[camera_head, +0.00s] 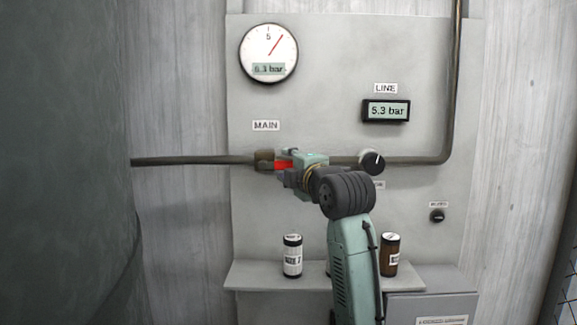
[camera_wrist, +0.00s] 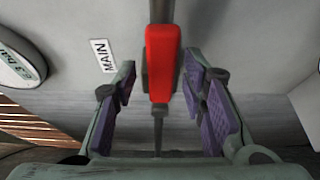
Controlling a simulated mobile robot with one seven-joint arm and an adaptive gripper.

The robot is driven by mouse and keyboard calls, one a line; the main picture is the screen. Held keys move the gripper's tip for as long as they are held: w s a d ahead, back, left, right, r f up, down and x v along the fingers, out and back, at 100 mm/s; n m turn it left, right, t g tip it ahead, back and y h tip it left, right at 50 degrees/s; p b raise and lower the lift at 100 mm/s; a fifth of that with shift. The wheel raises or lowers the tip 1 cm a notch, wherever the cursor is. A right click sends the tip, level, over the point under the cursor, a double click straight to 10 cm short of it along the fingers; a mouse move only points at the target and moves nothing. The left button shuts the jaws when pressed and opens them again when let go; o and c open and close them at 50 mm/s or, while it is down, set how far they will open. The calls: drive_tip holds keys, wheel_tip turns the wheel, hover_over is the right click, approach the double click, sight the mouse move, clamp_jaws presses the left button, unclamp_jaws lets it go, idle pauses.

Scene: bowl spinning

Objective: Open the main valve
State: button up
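The main valve's red lever handle (camera_head: 283,165) shows on the horizontal pipe below the MAIN label (camera_head: 266,125), partly hidden by my gripper (camera_head: 289,175). In the wrist view the red handle (camera_wrist: 161,62) appears lined up with the pipe. My gripper (camera_wrist: 160,82) is open there, with purple finger pads on both sides of the handle and a visible gap on each side. The brown valve body (camera_head: 264,160) sits just left of the handle. The LINE display (camera_head: 386,111) reads 5.3 bar.
A round gauge (camera_head: 268,53) is at the panel's upper left; its digits are blurry. A black knob (camera_head: 372,162) sits on the pipe right of my gripper. A white can (camera_head: 292,256) and a brown bottle (camera_head: 389,254) stand on the shelf (camera_head: 258,274) below.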

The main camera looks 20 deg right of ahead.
drive_tip(key=s, duration=1.1)
drive_tip(key=shift+s+d, duration=0.2)
drive_tip(key=shift+d, duration=0.25)
